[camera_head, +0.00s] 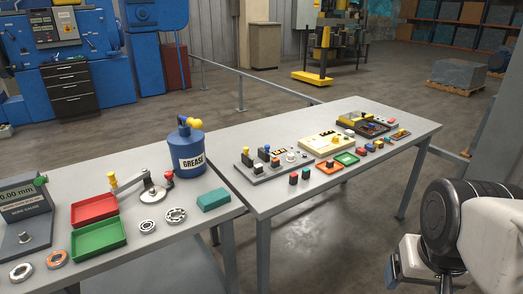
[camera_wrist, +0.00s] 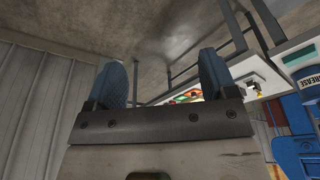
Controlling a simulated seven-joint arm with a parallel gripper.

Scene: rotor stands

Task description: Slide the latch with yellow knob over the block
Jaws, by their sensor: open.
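Small fixtures with coloured knobs stand on the far table, including a grey plate (camera_head: 262,176) and a cream box (camera_head: 325,146). I cannot tell which part is the latch or the block. My gripper (camera_head: 393,270) is at the lower right, away from both tables. In the wrist view my gripper (camera_wrist: 162,76) has its blue fingers wide apart, with nothing between them.
A blue grease can (camera_head: 188,150) stands at the near table's back edge. Red (camera_head: 94,208) and green (camera_head: 98,238) trays, metal rings and a teal block (camera_head: 213,199) lie on that table. A metal rail runs behind.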

